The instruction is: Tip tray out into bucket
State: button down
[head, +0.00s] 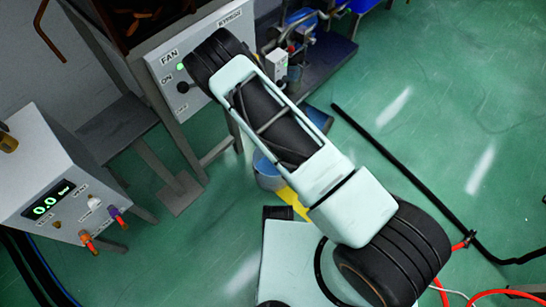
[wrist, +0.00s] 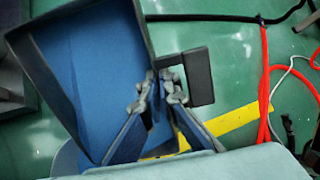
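The tray (wrist: 95,75) has a blue inside and dark grey walls. It fills the left half of the wrist view, looks tilted, and shows no loose contents. My gripper (wrist: 158,88) has its fingers closed around the tray's side at the dark handle (wrist: 200,76). In the head view my arm hides the gripper and most or all of the tray. The blue bucket (head: 268,178) stands on the floor, partly hidden behind my arm. A grey-blue curved edge at the lower left of the wrist view may be its rim.
A white box with a 0.0 display (head: 48,205) is at left. A black cable (head: 395,160) and red hoses (head: 500,294) cross the green floor at right. Yellow floor tape (wrist: 230,118) runs near the bucket.

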jog(key=shift+s+a+r+t+h+b, duration=0.2)
jog(key=shift+a+r+h+b, duration=0.3)
jog(key=shift+a, duration=0.1)
jog(key=shift+s+a+r+t+h+b, duration=0.2)
jog(key=shift+a+r+h+b, duration=0.25)
jog(key=shift+a+h, duration=0.1)
dwell(0.5)
jog(key=shift+s+a+r+t+h+b, duration=0.2)
jog(key=shift+s+a+r+h+b, duration=0.15)
jog(key=shift+a+b, duration=0.35)
jog(key=shift+s+a+r+t+h+b, duration=0.25)
jog(key=shift+a+h+b, duration=0.25)
jog(key=shift+b, duration=0.3)
jog(key=shift+s+a+r+t+h+b, duration=0.15)
jog(key=shift+a+r+h+b, duration=0.25)
jog(key=shift+a+b, duration=0.25)
jog(key=shift+s+a, duration=0.1)
jog(key=shift+a, duration=0.05)
jog(key=shift+s+a+r+h, duration=0.1)
jog(key=shift+a+h, duration=0.1)
jog(key=shift+h, duration=0.1)
jog(key=a, duration=0.1)
jog(key=h, duration=0.1)
jog(key=s+a, duration=0.1)
jog(key=shift+a+r+t, duration=0.25)
jog(key=shift+a+t, duration=0.05)
jog(key=shift+t, duration=0.1)
dwell(0.5)
